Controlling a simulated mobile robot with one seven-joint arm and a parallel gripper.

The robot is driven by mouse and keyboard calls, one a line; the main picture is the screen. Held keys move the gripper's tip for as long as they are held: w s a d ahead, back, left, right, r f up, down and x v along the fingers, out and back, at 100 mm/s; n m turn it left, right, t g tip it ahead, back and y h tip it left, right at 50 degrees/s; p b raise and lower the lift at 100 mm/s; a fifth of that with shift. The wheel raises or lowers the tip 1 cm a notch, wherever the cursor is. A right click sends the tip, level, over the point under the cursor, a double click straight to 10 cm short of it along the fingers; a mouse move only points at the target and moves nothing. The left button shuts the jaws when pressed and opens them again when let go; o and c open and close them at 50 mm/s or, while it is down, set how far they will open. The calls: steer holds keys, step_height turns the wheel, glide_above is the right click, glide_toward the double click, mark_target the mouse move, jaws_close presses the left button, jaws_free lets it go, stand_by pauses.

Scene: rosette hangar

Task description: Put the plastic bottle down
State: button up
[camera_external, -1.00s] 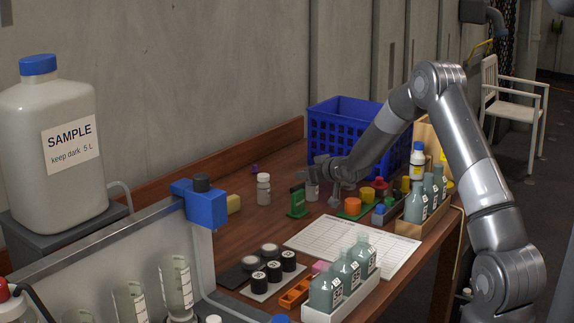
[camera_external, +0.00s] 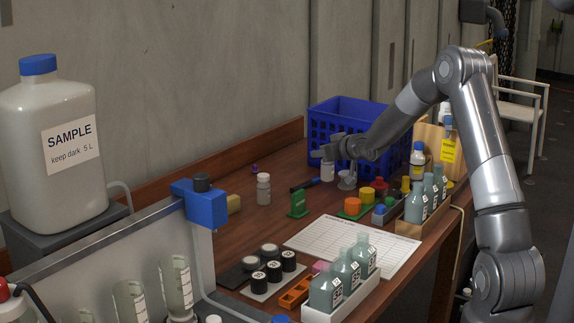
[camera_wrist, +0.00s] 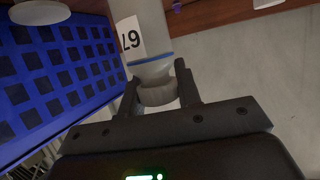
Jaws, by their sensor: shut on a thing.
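My gripper (camera_external: 334,153) is in front of the blue crate (camera_external: 330,125), near the back of the table. In the wrist view my gripper (camera_wrist: 158,92) has its two dark fingers shut on the ribbed cap of a pale plastic bottle (camera_wrist: 140,30). The bottle has a white label marked 67 and a blue line near its neck. In the external view the bottle (camera_external: 327,173) shows small below the gripper, seemingly upright. I cannot tell whether its base touches the table. The blue crate wall (camera_wrist: 55,80) is close beside it in the wrist view.
A similar white bottle (camera_external: 263,190) stands to the left on the wooden table. A green stand (camera_external: 298,204) with a dark pen-like thing, a pale funnel-like thing (camera_external: 347,181) and coloured caps are close by. A paper sheet (camera_external: 336,240) lies nearer.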

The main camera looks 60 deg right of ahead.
steer(key=s+d+r, duration=0.4)
steer(key=s, duration=0.2)
steer(key=w+a+r+n+y, duration=0.25)
steer(key=w+a, duration=0.35)
steer(key=a, duration=0.8)
steer(key=w+a+r+n+y, duration=0.1)
steer(key=w+a+n+y, duration=0.4)
steer(key=a, duration=1)
steer(key=w+a+r+y, duration=0.2)
steer(key=w+a, duration=0.5)
steer(key=a, duration=0.7)
steer(key=w+a+f, duration=0.4)
steer(key=a+f, duration=0.7)
steer(key=shift+w+a, duration=0.15)
steer(key=shift+w, duration=0.2)
steer(key=shift+f, duration=0.15)
steer(key=shift+f, duration=0.55)
steer(key=o, duration=0.9)
